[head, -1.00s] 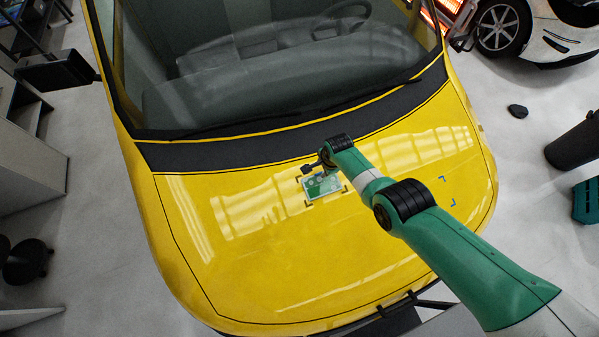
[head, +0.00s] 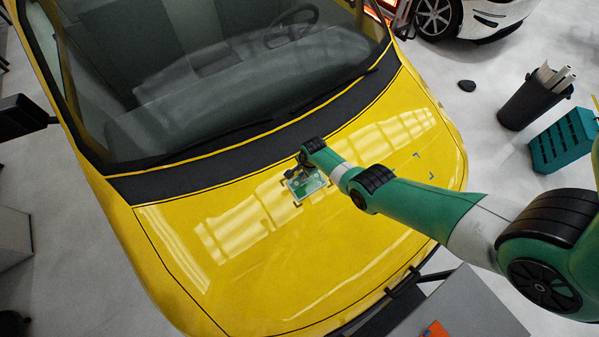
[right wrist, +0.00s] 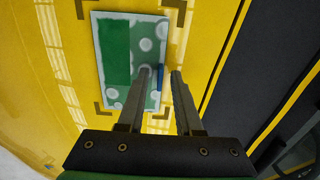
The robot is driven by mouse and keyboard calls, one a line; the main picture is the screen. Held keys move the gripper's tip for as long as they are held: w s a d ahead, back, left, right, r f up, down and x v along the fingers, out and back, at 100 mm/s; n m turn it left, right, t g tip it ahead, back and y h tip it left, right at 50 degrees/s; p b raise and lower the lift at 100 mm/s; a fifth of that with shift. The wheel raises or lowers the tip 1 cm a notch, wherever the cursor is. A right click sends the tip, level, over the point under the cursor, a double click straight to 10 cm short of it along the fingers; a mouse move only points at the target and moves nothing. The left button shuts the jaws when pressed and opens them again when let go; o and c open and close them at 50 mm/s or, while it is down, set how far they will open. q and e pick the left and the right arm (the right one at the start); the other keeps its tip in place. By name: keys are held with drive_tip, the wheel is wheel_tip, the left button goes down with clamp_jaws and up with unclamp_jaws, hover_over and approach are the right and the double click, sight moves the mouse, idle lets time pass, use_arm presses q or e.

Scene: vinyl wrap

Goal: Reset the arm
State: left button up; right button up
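A green and white patterned vinyl piece (head: 306,184) lies flat on the yellow hood inside dark corner marks. It also shows in the right wrist view (right wrist: 116,50), at top centre. My right gripper (head: 291,171) is over the upper left edge of the vinyl in the head view. In the right wrist view its two fingers (right wrist: 161,72) stand apart with nothing clearly held between them. The fingers hide part of the vinyl's right edge. A small blue strip (right wrist: 160,76) shows between the fingertips; I cannot tell what it is. My left gripper is not in view.
The yellow car hood (head: 250,265) fills the middle, with the windshield (head: 230,85) behind it. Blue corner marks (head: 424,166) show a bare spot on the right. A dark bin (head: 530,103) and a teal crate (head: 562,142) stand on the floor at right.

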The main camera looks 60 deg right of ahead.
clamp_jaws()
idle(0.5)
drive_tip(key=shift+a+r+p, duration=0.1)
drive_tip(key=shift+r+p, duration=0.45)
drive_tip(key=shift+p, duration=0.1)
idle(1.4)
